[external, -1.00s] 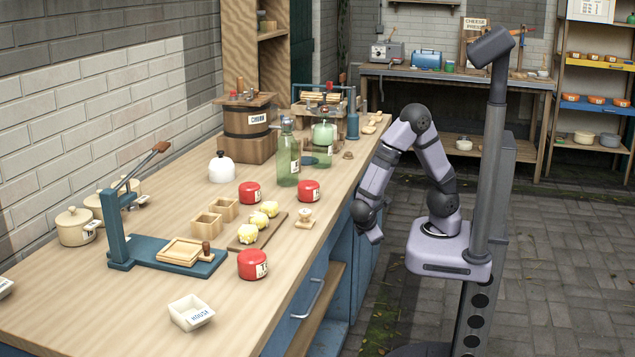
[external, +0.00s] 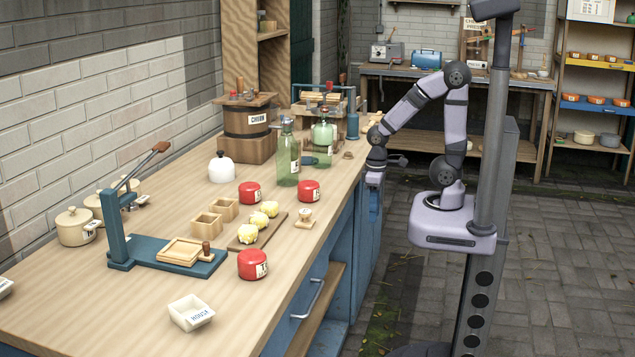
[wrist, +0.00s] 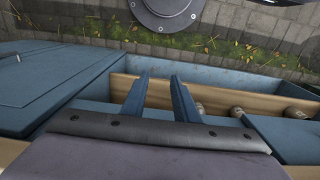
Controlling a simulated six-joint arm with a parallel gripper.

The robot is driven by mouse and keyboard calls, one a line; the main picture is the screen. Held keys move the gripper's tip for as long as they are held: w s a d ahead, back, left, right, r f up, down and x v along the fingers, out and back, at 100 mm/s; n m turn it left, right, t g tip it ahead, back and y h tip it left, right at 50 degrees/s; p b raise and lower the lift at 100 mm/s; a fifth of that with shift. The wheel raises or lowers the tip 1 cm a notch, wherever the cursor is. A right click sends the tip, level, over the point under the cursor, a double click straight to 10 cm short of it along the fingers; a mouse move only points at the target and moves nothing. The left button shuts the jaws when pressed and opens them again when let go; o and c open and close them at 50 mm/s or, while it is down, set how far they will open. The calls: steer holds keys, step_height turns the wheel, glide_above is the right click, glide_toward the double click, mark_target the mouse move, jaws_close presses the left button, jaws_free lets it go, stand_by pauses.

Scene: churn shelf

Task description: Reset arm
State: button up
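My gripper (external: 374,203) hangs pointing down beside the right edge of the long wooden workbench (external: 110,290), in front of its blue cabinet side. In the wrist view, the two blue fingers of my gripper (wrist: 160,76) stand apart with nothing between them. Below them show the blue cabinet (wrist: 60,85) and a wooden shelf board (wrist: 215,98) with small round items on it. My gripper holds nothing. In the external view its fingers blend with the blue cabinet behind.
The bench carries red pots (external: 308,191), a wooden board (external: 257,234) with yellow lumps, a green bottle (external: 287,160), a churn (external: 248,130) and a blue press (external: 121,225). A white dish (external: 191,312) stands at the near end. The paved floor (external: 580,280) to the right is open.

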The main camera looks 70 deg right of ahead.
step_height(320, 180, up, 18)
steer(key=p, duration=1.6)
steer(key=shift+f, duration=0.15)
step_height(320, 180, down, 29)
steer(key=b, duration=2.8)
steer(key=shift+r, duration=0.2)
